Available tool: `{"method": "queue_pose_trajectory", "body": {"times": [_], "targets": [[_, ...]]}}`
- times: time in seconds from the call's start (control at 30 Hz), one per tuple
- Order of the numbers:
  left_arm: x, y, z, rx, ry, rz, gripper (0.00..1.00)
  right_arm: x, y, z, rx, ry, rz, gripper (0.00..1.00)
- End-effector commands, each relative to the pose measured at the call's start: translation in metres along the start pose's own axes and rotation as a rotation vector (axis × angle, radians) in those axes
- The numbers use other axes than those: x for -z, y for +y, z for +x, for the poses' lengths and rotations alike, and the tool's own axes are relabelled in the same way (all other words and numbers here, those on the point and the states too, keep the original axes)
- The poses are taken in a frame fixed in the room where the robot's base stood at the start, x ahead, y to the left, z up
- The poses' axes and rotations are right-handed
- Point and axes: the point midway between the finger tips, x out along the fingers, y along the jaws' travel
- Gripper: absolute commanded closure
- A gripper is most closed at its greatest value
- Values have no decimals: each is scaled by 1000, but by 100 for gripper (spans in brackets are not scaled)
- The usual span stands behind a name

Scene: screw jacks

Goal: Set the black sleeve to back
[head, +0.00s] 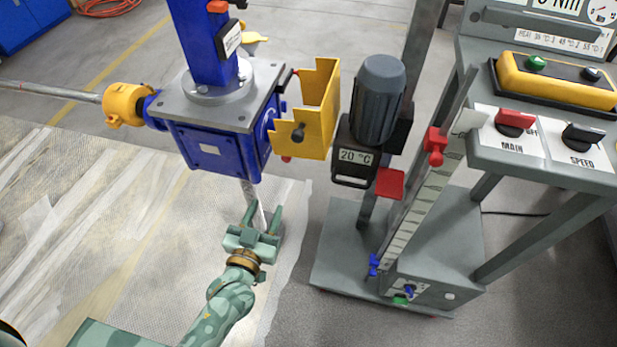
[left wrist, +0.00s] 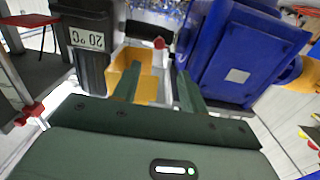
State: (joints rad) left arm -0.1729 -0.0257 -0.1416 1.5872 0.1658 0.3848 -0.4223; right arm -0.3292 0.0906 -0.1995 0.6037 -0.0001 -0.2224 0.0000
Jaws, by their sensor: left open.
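A blue screw jack (head: 215,145) with a grey top plate stands left of centre. I cannot tell whether that part is the black sleeve; no other sleeve shows clearly. My left gripper (head: 262,212) is open and empty below the jack, near a pale spindle (head: 251,195). In the left wrist view, the yellow guard (left wrist: 150,88) and a red knob (left wrist: 159,43) appear between and beyond the fingers (left wrist: 157,85). My right gripper is out of view.
A dark grey motor (head: 378,100) with a 20 °C display stands right of the guard. A graduated post with red and blue clamps (head: 435,145) and a control console (head: 545,130) stand farther right. A yellow coupling (head: 124,104) and shaft extend left. Sheeted floor lies open at lower left.

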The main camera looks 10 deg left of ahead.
Motion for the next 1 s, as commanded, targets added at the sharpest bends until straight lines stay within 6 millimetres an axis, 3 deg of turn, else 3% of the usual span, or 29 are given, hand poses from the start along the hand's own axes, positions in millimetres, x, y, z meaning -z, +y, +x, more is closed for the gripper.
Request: {"method": "queue_pose_trajectory", "body": {"times": [0.2,0.3,0.7,1.0], "targets": [[8,-2,27,9,28,-5,57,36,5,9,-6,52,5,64],[6,-2,50,8,24,-6,57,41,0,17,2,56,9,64],[7,-2,143,6,20,-4,57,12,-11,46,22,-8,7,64],[10,-2,165,7,20,-5,57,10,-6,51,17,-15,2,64]]}}
